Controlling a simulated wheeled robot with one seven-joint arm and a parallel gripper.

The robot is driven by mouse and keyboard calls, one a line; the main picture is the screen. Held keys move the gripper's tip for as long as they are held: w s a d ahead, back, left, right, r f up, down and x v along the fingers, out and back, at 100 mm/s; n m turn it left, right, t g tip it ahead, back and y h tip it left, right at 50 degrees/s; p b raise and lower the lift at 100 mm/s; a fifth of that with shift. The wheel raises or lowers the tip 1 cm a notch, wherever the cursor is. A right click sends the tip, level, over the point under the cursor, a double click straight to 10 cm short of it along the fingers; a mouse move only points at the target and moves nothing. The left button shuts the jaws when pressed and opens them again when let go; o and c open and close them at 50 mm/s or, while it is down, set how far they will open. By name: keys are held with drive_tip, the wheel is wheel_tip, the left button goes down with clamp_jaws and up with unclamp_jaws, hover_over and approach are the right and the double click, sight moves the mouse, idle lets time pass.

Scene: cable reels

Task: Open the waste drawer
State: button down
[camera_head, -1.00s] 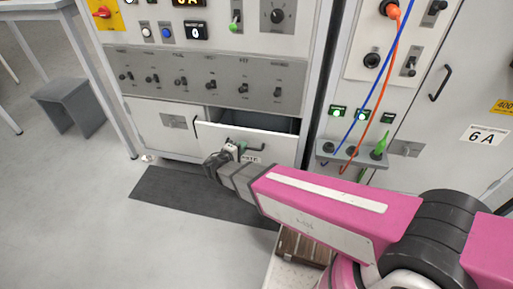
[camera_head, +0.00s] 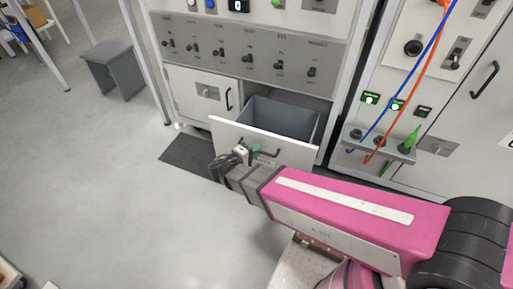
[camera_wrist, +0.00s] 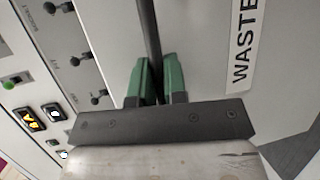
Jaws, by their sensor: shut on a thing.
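The waste drawer (camera_head: 225,132) stands pulled out of the cabinet in the head view, with its grey inside showing. Its white front bears a "WASTE" label (camera_wrist: 243,42), clear in the wrist view. The drawer's dark bar handle (camera_wrist: 149,35) runs between the green fingertips of my gripper (camera_wrist: 155,82). My gripper is shut on the handle; in the head view it (camera_head: 248,152) is at the drawer front, and my pink arm hides part of the front's lower right.
A closed cabinet door (camera_head: 190,92) with its own handle is left of the drawer. A panel of switches (camera_head: 245,50) is above. A grey stool (camera_head: 112,70) stands left; floor in front is clear.

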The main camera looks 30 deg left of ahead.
drive_tip(key=c, duration=1.2)
unclamp_jaws()
drive_tip(key=v, duration=1)
drive_tip(key=shift+s+a+r, duration=0.1)
drive_tip(key=shift+s, duration=0.3)
